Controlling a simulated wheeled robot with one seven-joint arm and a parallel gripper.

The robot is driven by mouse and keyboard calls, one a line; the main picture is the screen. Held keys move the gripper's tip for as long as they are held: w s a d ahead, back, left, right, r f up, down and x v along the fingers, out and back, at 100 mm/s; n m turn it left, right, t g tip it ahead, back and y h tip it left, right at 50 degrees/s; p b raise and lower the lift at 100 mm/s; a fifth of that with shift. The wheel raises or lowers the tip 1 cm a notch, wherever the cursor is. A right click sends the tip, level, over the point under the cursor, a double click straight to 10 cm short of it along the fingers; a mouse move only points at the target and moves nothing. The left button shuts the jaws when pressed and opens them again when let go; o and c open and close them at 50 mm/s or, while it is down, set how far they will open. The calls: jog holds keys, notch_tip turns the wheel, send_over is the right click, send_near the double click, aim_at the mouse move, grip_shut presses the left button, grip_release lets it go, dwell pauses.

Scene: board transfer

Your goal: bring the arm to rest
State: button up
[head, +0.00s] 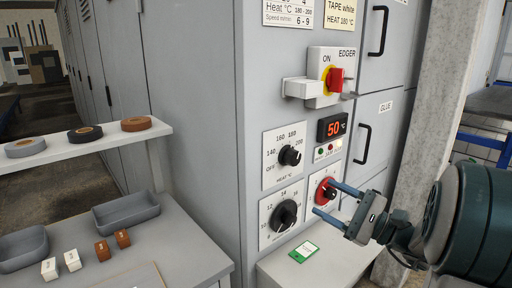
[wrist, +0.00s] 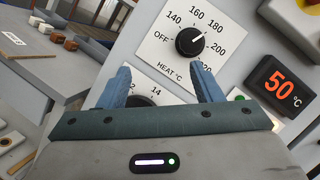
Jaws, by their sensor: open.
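My gripper (head: 330,203) is open and empty in front of the grey machine's control panel. Its two blue fingers point left toward the panel near the small red-ringed knob (head: 328,193); I cannot tell whether they touch anything. In the wrist view my gripper (wrist: 160,88) has its fingers spread, with the HEAT dial (wrist: 190,41) beyond them. Between the fingers a second dial (wrist: 140,101) is mostly hidden. The heat dial's black knob (head: 290,156) also shows in the head view. The display (head: 332,125) reads 50 °C.
A red EDGER switch (head: 335,79) juts out above. A ledge (head: 275,268) below holds a green-white card (head: 304,251). A concrete pillar (head: 430,100) stands close behind my arm. At left are a shelf (head: 80,146) with tape rolls and a table (head: 190,240) with trays and small blocks.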

jog(key=s+a+f+n+g+h+p, duration=0.45)
jog(key=s+a+n+g, duration=0.35)
jog(key=s+a+g, duration=0.4)
jog(key=s+d+n+t+h+p, duration=0.2)
jog(key=s+d+n+h+p, duration=0.2)
jog(key=n+h, duration=0.5)
jog(key=s+d+r+h, duration=0.1)
jog(key=h, duration=0.2)
jog(key=shift+s+d+p, duration=0.3)
jog(key=shift+s+p, duration=0.05)
jog(key=shift+s, duration=0.05)
